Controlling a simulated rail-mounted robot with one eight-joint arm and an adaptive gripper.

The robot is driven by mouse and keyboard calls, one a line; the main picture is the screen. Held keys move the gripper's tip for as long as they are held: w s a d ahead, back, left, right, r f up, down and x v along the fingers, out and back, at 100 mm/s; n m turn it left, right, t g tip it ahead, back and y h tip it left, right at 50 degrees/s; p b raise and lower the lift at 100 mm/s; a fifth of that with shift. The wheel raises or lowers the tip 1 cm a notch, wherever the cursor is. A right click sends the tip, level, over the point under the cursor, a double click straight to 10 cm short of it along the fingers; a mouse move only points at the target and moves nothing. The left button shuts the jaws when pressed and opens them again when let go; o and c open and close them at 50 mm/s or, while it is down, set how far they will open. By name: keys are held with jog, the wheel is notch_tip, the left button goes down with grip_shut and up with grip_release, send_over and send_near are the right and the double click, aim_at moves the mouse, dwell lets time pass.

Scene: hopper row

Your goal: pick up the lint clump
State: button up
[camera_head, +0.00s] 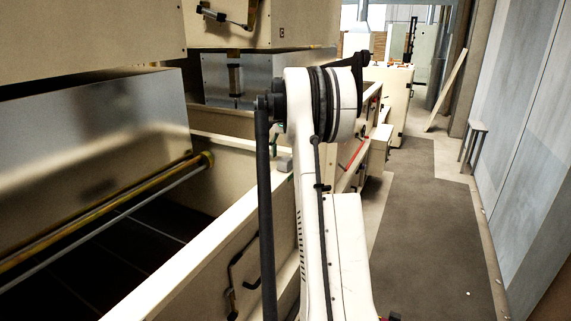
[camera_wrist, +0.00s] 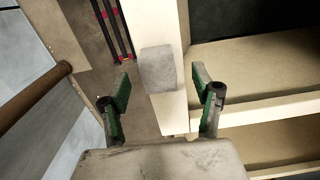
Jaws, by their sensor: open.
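The lint clump (camera_wrist: 156,68) is a grey, rounded block on the pale beam-like rim (camera_wrist: 173,115) in the wrist view. In the head view a small grey lump, likely the lint clump (camera_head: 285,164), shows on the hopper rim just left of my white arm. My gripper (camera_wrist: 165,98) is open, with a green-padded finger on either side of the rim. The clump lies beyond the fingertips in the picture, roughly centred between them, and nothing is held. In the head view my gripper is mostly hidden behind my arm; only small green bits show.
A deep hopper (camera_head: 155,235) with dark inside lies at left, crossed by a yellow-brown bar (camera_head: 110,208). Cream cabinets (camera_head: 85,30) overhang it. The aisle floor (camera_head: 430,230) at right is mostly clear; a small stool (camera_head: 475,130) stands by the grey wall.

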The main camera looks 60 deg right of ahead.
aim_at(285, 158)
jog(key=shift+s+d+f+p, duration=0.1)
jog(key=shift+f+p, duration=0.3)
jog(key=shift+f, duration=1.45)
jog(key=shift+c, duration=0.4)
jog(key=c, duration=1)
jog(key=shift+o, duration=0.2)
jog(key=shift+r, duration=0.1)
